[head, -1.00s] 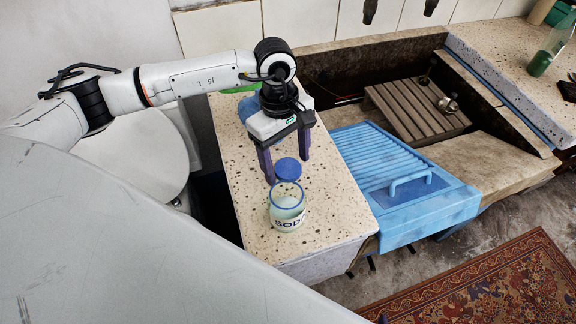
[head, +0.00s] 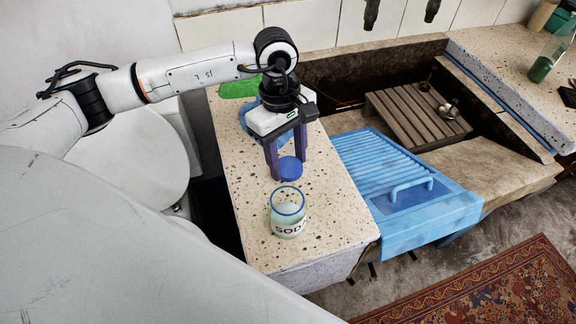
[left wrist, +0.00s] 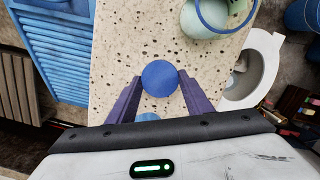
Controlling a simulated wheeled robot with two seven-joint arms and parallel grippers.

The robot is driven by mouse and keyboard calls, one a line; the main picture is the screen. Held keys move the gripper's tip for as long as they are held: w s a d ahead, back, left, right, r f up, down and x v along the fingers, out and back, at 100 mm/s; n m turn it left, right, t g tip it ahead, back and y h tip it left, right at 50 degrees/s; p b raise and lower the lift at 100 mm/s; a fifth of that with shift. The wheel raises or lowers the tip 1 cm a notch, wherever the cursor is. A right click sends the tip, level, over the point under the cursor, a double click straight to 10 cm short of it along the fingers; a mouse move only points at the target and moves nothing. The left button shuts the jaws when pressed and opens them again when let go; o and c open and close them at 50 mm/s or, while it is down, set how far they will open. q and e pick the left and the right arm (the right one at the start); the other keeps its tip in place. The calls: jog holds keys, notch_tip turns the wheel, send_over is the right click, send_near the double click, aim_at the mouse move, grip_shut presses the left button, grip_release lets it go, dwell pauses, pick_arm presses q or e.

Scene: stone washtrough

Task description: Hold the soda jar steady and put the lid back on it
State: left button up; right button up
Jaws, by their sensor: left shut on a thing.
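The soda jar (head: 288,214), clear glass with a blue rim and pale contents, stands upright and open on the speckled counter. Its label shows the letters SOD. In the left wrist view the jar (left wrist: 207,20) is at the top, partly cut off. My left gripper (head: 288,168) is shut on the round blue lid (head: 291,169), just behind the jar and apart from it. In the left wrist view the lid (left wrist: 160,78) sits between the two fingertips. Whether the lid is clear of the counter is hard to tell. My right gripper is not in view.
The speckled counter (head: 325,205) has free room around the jar. A blue ribbed board with a handle (head: 400,180) lies to the right. A green item (head: 238,88) and a blue cloth-like thing lie behind the gripper. A wooden slatted rack (head: 415,112) sits in the trough.

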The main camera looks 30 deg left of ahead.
aim_at(288, 168)
pick_arm(q)
notch_tip(288, 168, up, 7)
jog(key=shift+r+b, duration=0.2)
jog(key=shift+b, duration=0.1)
jog(key=s+d+r+m+g+y, duration=0.1)
jog(key=s+r+m, duration=0.4)
jog(key=m, duration=0.9)
jog(key=shift+d+r, duration=0.25)
jog(key=shift+r, duration=0.15)
jog(key=shift+s, duration=0.1)
